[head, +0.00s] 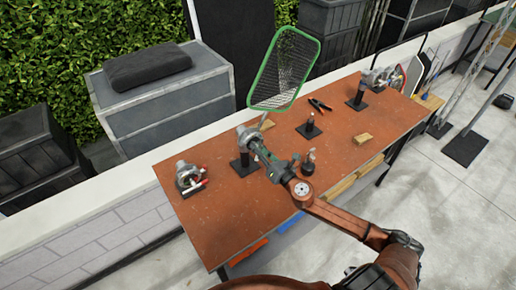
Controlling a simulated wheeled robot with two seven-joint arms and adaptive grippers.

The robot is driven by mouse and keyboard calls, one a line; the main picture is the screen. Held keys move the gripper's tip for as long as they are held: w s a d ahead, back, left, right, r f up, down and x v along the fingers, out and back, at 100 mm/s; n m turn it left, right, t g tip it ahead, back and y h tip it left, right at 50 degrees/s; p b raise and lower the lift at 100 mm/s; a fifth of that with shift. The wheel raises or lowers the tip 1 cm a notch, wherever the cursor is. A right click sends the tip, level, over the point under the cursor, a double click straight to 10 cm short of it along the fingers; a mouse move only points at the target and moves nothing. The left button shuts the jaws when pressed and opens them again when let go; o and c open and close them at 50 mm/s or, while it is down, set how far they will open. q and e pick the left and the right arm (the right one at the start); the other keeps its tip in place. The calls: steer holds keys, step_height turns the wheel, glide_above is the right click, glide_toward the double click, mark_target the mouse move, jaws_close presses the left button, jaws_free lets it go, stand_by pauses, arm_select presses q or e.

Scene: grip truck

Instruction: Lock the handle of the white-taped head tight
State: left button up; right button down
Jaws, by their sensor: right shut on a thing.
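My right arm reaches in from the lower right, and its gripper (252,139) is shut at a grey metal head (243,131) on a short black post (243,163), at the table's left half. The gripper covers much of this head, so the handle between its fingers is hidden. White tape cannot be made out on it at this size. Another grey metal head (186,174) with red and white parts lies at the table's left end. A further head (375,77) sits by a black post (358,98) at the far right. My left gripper is not in view.
The red-brown table (215,225) also bears a small black stand (310,129), black pliers (320,105), a wood block (363,139) and a black knobbed piece (308,167) beside my arm. A green-framed mesh (286,70) rises behind. The table's front left is clear.

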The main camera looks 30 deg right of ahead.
steer(key=shift+m, duration=0.4)
steer(key=m, duration=0.3)
steer(key=shift+p, duration=0.4)
steer(key=m+p, duration=0.1)
steer(key=m, duration=0.1)
steer(key=shift+m, duration=0.3)
steer(key=m+p, duration=0.1)
steer(key=m, duration=0.3)
steer(key=shift+r+p, duration=0.1)
steer(key=shift+p, duration=0.25)
steer(key=shift+m+p, duration=0.55)
steer(key=shift+m, duration=0.65)
steer(key=c, duration=1.8)
jaws_free()
steer(key=shift+c, duration=0.2)
